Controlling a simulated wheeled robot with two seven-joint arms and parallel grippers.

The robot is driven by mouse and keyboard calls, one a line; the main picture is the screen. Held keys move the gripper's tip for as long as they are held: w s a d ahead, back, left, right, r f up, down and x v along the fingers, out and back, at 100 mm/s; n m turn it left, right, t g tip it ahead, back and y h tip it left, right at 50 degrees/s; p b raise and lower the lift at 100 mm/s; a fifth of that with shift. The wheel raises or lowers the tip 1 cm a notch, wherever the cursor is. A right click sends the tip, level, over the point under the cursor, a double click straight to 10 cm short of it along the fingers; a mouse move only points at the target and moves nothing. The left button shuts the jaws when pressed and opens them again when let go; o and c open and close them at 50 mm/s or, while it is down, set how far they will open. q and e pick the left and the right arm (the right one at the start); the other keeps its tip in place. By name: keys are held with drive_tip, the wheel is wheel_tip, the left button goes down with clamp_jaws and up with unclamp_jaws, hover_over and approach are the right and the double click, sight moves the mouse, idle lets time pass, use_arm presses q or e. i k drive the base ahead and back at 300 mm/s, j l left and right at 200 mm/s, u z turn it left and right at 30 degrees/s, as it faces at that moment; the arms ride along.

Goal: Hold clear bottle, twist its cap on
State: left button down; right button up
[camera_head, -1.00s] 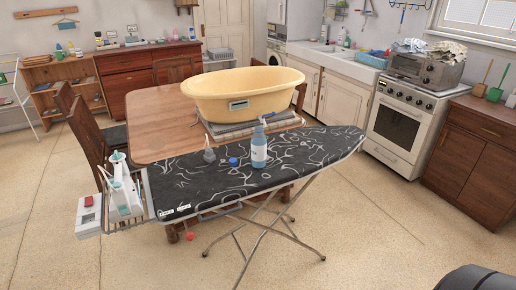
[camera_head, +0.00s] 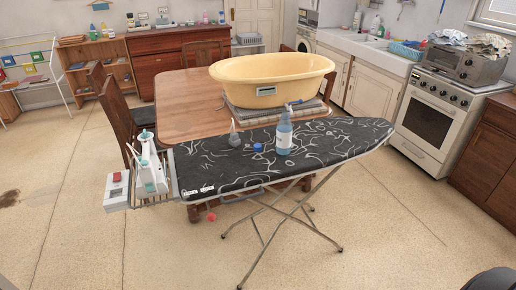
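A translucent blue bottle (camera_head: 284,138) with a pale label stands upright on the dark patterned ironing board (camera_head: 330,143). A blue piece shows at its top against the tub and towels; I cannot tell whether it is attached. A small round blue cap (camera_head: 257,147) lies on the board just left of the bottle, apart from it. A small grey cone-shaped item (camera_head: 233,136) stands further left on the board. Neither gripper is in view. A dark rounded shape at the lower right corner may be part of my arm.
A yellow tub (camera_head: 272,85) sits on folded towels on the wooden table (camera_head: 185,110) behind the board. A wire rack at the board's left end holds a white-and-teal iron (camera_head: 150,170). A stove (camera_head: 435,115) stands at the right. The floor in front is open.

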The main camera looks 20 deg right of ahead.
sight(285, 128)
drive_tip(key=i+z, duration=0.25)
drive_tip(key=i+j+z, duration=0.25)
drive_tip(key=i, duration=0.2)
drive_tip(key=i+j+z, duration=0.25)
drive_tip(key=j, duration=0.35)
drive_tip(key=j+z, duration=0.3)
drive_tip(key=j, duration=0.3)
drive_tip(key=j+z, duration=0.25)
drive_tip(key=j, duration=0.4)
drive_tip(key=i, duration=0.05)
